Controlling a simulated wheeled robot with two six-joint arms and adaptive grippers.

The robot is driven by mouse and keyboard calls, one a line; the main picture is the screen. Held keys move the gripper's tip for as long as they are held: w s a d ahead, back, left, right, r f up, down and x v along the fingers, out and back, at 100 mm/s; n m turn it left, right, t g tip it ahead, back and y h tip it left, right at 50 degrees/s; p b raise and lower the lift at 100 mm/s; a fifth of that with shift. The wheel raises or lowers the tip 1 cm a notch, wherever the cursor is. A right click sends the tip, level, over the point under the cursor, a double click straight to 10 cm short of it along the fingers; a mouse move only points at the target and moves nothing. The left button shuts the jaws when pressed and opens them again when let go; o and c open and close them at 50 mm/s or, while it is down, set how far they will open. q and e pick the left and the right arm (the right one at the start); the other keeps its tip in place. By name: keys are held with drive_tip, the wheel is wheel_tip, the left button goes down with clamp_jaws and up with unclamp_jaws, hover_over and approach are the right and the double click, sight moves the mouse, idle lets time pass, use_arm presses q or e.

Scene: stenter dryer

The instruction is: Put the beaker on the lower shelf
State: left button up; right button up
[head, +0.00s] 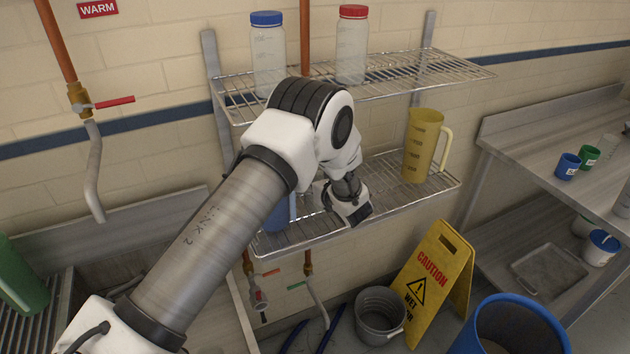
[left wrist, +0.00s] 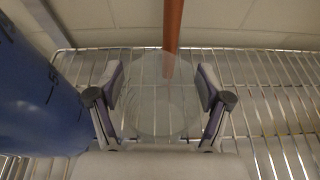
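My left gripper (head: 350,212) is at the lower wire shelf (head: 400,200), between a blue vessel and a yellow jug. In the left wrist view, a clear glass beaker (left wrist: 161,105) stands out faintly between the two fingers of the gripper (left wrist: 160,88). The finger pads lie along both sides of the glass and appear to touch it. The shelf wires (left wrist: 265,110) show through and around it. I cannot tell whether its base rests on the wires. The beaker is not discernible in the head view. My right gripper is in neither view.
The blue vessel (left wrist: 40,95) stands close left of the gripper. The yellow jug (head: 422,146) stands at the shelf's right. The upper shelf (head: 400,76), above my wrist, carries a blue-capped bottle (head: 268,60) and a red-capped bottle (head: 351,50). A caution sign (head: 432,272) stands below.

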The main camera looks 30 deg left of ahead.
use_arm(q)
drive_tip(key=shift+w+d, duration=0.25)
drive_tip(key=shift+d, duration=0.1)
drive_tip(key=shift+s+a+r+p, duration=0.1)
drive_tip(key=shift+r+p, duration=0.25)
drive_tip(key=shift+p, duration=0.05)
drive_tip(key=b+v, duration=0.2)
drive_tip(key=v, duration=0.1)
drive_tip(key=b+v, duration=0.1)
drive_tip(key=v, duration=0.1)
drive_tip(key=shift+f, duration=0.4)
drive_tip(key=b+v, duration=0.1)
drive_tip(key=v, duration=0.6)
drive_tip(key=shift+r+b, duration=0.25)
drive_tip(key=shift+b, duration=0.1)
